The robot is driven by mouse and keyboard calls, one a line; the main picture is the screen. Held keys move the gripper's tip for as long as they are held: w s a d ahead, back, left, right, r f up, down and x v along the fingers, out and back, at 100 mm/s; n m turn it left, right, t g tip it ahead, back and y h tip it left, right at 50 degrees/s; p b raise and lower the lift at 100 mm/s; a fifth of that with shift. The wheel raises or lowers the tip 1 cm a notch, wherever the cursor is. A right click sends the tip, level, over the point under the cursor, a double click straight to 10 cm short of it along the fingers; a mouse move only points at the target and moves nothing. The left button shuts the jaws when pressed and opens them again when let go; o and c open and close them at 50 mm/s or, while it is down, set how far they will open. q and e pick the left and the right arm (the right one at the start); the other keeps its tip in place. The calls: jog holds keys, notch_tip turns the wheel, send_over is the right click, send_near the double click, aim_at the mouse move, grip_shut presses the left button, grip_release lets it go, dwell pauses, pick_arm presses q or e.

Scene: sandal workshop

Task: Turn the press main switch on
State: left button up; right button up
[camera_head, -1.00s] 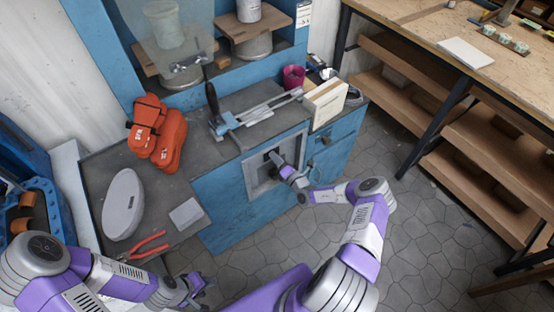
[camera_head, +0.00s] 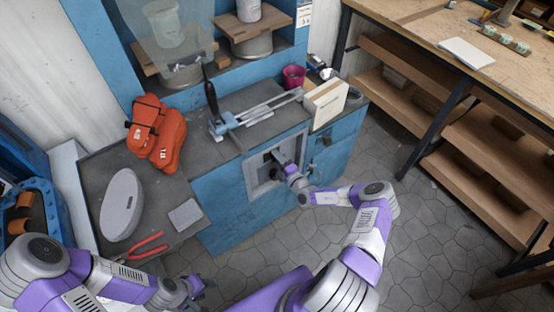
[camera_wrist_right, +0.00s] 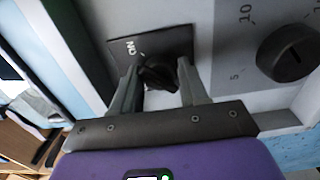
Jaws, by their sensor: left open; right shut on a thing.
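The press (camera_head: 228,195) is a blue cabinet with a grey control panel (camera_head: 262,187) set in its front. The main switch (camera_wrist_right: 158,73) is a black rotary knob on a dark plate (camera_wrist_right: 122,46) marked ON in the right wrist view. My right gripper (camera_wrist_right: 156,82) is shut on the knob, one finger on each side. In the head view my right gripper (camera_head: 279,166) is at the panel, and it partly hides the switch. My left gripper (camera_head: 195,285) is open and empty, low at the left, below the grey bench.
A black numbered dial (camera_wrist_right: 288,52) sits right of the switch. The floor (camera_head: 440,240) at right is clear.

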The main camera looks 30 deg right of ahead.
jog(key=o, duration=1)
jog(key=shift+c, duration=0.2)
jog(key=s+p, duration=0.1)
jog(key=s, duration=0.6)
jog(key=shift+s+d+p, duration=0.3)
jog(key=shift+p, duration=0.1)
jog(key=shift+a, duration=0.1)
